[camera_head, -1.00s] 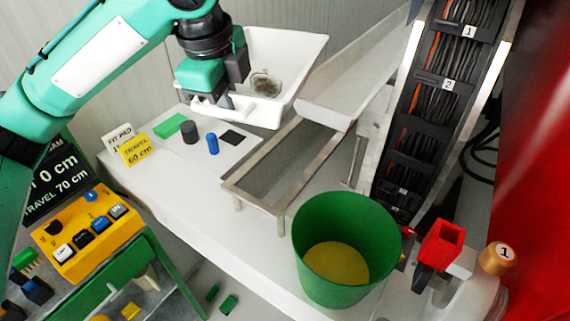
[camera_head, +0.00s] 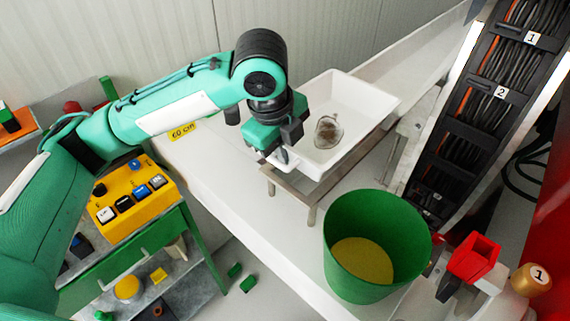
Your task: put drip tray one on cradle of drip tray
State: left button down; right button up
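The drip tray (camera_head: 352,93) is a white rectangular tray with a dark stain inside. My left gripper (camera_head: 284,157) is at its near left edge, with the fingers at the rim, and appears shut on that rim. The tray is over the metal-framed cradle (camera_head: 312,192), hiding most of it; only its near end and legs show. I cannot tell whether the tray rests on the frame or hangs just above it. My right gripper is not in view.
A green bucket (camera_head: 340,240) with yellow contents stands in front of the cradle. A cable channel (camera_head: 480,110) rises at the right, near a red part (camera_head: 472,258). A yellow button box (camera_head: 130,200) is at the left. The white bench (camera_head: 240,190) left of the cradle is clear.

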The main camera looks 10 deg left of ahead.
pick_arm(q)
jog(key=x, duration=0.3)
jog(key=s+x, duration=0.1)
jog(key=x, duration=0.1)
jog(key=shift+a+f+p, duration=0.25)
jog(key=shift+a+p, duration=0.1)
jog(key=shift+p, duration=0.05)
jog(key=shift+w, duration=0.1)
jog(key=shift+f, duration=0.15)
jog(key=c, duration=1.7)
grip_release()
jog(key=b+v, duration=0.2)
jog(key=v, duration=1)
